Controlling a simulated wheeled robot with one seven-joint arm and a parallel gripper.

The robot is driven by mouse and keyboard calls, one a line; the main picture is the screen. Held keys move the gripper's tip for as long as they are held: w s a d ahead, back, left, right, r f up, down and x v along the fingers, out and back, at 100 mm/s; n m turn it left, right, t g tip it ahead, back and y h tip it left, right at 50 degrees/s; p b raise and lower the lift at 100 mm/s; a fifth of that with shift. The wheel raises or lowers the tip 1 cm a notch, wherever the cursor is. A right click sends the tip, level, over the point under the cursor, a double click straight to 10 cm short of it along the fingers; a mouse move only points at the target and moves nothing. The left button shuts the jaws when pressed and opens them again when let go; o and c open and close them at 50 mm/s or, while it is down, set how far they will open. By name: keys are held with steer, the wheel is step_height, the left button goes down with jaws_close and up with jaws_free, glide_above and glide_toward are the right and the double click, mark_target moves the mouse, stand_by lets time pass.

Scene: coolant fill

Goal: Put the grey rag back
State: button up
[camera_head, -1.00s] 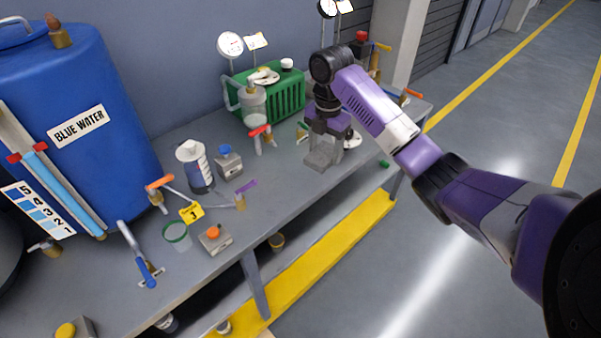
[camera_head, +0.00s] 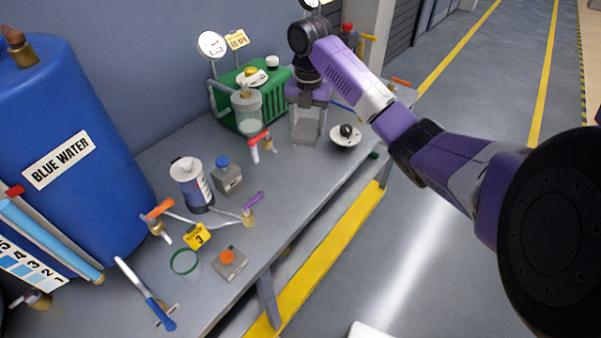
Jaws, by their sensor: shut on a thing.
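My gripper (camera_head: 306,115) is over the far right part of the grey bench, just right of the green crate-like unit (camera_head: 265,88). It points down and is shut on a small grey piece, which looks like the grey rag (camera_head: 306,132). The rag shows below the fingers; I cannot tell whether it touches the bench top. My purple wrist hides what lies behind it.
A white dish with a black knob (camera_head: 345,137) sits right of the rag. A clear jar (camera_head: 247,110) and a red-handled valve (camera_head: 258,142) stand to the left. A blue-capped grey can (camera_head: 227,176) and a blue drum (camera_head: 65,150) are farther left. Bare bench (camera_head: 290,185) lies in front.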

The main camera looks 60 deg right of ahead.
steer(key=b, duration=0.2)
glide_above(306, 177)
step_height(306, 177, down, 13)
steer(key=shift+f, duration=2.65)
steer(key=shift+f, duration=0.1)
steer(key=o, duration=1.3)
step_height(306, 177, up, 12)
steer(key=shift+r, duration=0.15)
steer(key=shift+s+b, duration=0.1)
steer(key=shift+b, duration=0.2)
